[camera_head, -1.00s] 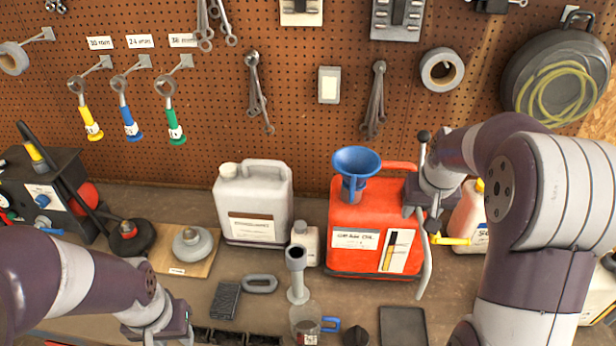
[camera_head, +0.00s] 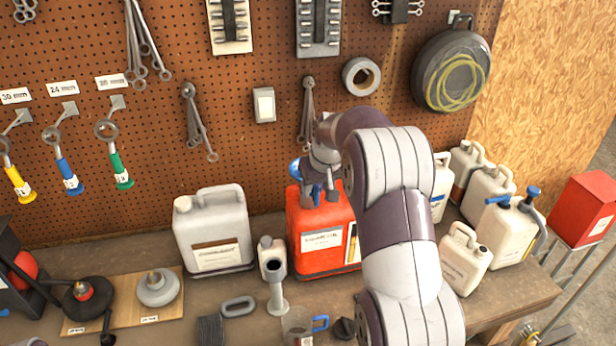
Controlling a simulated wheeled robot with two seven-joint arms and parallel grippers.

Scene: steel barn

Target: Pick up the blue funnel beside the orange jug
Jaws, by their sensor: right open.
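The orange jug (camera_head: 318,228) stands on the bench against the pegboard, its labels facing me. The blue funnel (camera_head: 295,169) is mostly hidden behind my right gripper; a bit of its blue rim shows at the gripper's left, at the top of the jug. My right gripper (camera_head: 319,198) is open, pointing down over the jug's top in front of the funnel. Some blue shows between its fingers, but I cannot tell whether they touch the funnel. My right arm covers the jug's right side. My left gripper is out of view.
A white jug (camera_head: 216,235) and a small white bottle (camera_head: 272,258) stand left of the orange jug. Several pale canisters (camera_head: 465,262) stand to the right. A grey stand (camera_head: 277,293) is in front. A red box (camera_head: 583,209) is at far right.

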